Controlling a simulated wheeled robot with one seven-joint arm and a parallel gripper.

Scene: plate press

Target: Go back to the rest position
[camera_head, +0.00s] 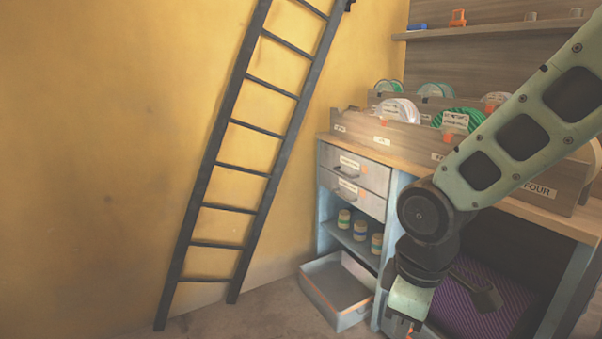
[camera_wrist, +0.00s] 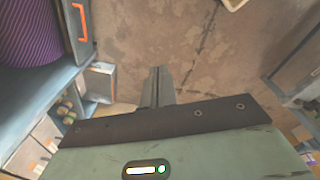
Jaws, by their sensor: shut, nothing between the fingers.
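My arm reaches in from the right side of the head view, in front of the workbench (camera_head: 560,222), and bends downward. My gripper (camera_wrist: 157,72) points at the bare floor in the wrist view, its fingers together and empty. In the head view only the wrist end shows near the bottom edge, with the fingertips unclear. It hangs in front of the bench, to the right of the open drawer or bin (camera_head: 325,295) on the floor.
A dark ladder (camera_head: 225,165) leans on the yellow wall at left. Grey drawers (camera_head: 352,168) and several jars (camera_head: 360,230) are in the bench. Plates stand in wooden racks (camera_head: 385,135) on top. A purple ribbed roll (camera_wrist: 28,35) lies beneath. The floor (camera_wrist: 205,50) below the gripper is clear.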

